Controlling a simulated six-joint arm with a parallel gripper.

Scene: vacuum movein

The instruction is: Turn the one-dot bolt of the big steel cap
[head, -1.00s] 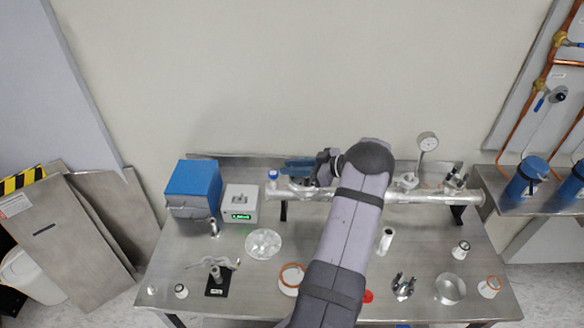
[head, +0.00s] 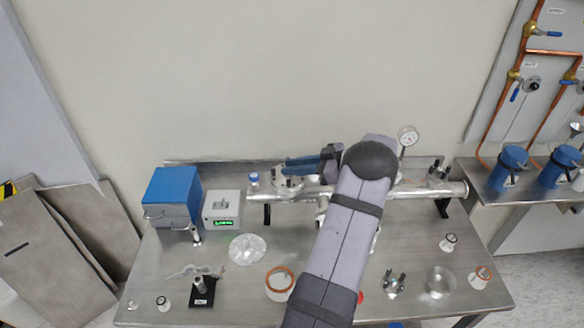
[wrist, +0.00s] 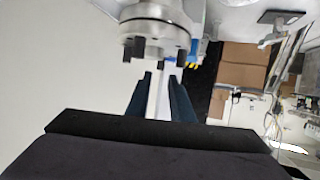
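The big steel cap (head: 288,185) is a round steel flange at the left part of the long steel pipe (head: 405,191). In the wrist view the cap (wrist: 158,30) is at the top, with dark bolts around its rim. No dot marks can be made out, so I cannot tell which bolt is the one-dot bolt. My gripper (head: 300,164) has blue fingers that point left, above and behind the cap in the head view. In the wrist view my gripper (wrist: 160,84) is open, with nothing seen held between its fingers. The cap looks apart from the fingertips.
A blue box (head: 174,195) and a grey meter with a green display (head: 221,208) stand left of the cap. A blue-topped bottle (head: 253,180) is close beside it. A pressure gauge (head: 408,136) rises from the pipe. Small parts lie on the front of the steel bench (head: 335,265).

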